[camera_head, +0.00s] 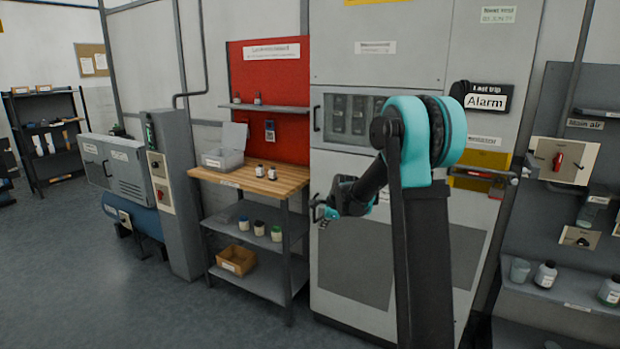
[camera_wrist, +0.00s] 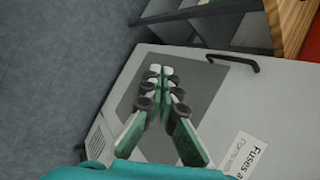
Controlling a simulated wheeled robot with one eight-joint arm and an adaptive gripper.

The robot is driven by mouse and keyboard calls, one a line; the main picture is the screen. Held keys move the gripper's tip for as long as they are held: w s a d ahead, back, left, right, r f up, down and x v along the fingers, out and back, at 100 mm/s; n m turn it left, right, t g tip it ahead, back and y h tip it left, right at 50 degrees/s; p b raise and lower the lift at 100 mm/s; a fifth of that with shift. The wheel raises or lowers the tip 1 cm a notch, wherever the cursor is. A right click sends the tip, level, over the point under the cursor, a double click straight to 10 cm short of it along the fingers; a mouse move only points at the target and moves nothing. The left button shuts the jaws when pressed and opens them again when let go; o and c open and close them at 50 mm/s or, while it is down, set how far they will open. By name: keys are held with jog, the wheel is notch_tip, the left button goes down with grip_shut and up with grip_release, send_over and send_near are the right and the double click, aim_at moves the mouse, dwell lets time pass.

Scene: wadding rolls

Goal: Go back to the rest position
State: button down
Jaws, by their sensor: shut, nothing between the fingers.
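My gripper (camera_head: 322,212) is at the end of my teal and black arm, in front of the light grey cabinet (camera_head: 384,173) in the head view. In the wrist view my gripper (camera_wrist: 160,72) shows with its green and white fingers together and nothing between them. Behind the fingers is the cabinet's lower door with a dark grey panel (camera_wrist: 190,95), a black handle (camera_wrist: 235,60) and a "Fuses" label (camera_wrist: 248,160). The fingers look apart from the door, but the exact gap is hard to tell.
A wooden-topped workbench (camera_head: 285,186) with a grey bin (camera_head: 225,150) and small bottles stands left of the cabinet. A shelf unit with bottles (camera_head: 545,274) and a red switch (camera_head: 558,161) stands at the right. The floor (camera_head: 120,290) at the left front is clear.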

jog(key=s+d+f+n+h, duration=0.1)
jog(key=s+d+n, duration=0.3)
jog(key=s, duration=1)
jog(key=s+d+f+n+g+h, duration=0.1)
jog(key=s+d+f+n, duration=0.2)
jog(key=s, duration=1.1)
jog(key=s+d+f+n+g+h, duration=0.1)
jog(key=s+d+f+n, duration=0.1)
jog(key=s+d+n, duration=0.5)
jog(key=s+n, duration=0.4)
jog(key=s, duration=0.3)
jog(key=shift+s, duration=0.4)
jog(key=shift+w, duration=0.1)
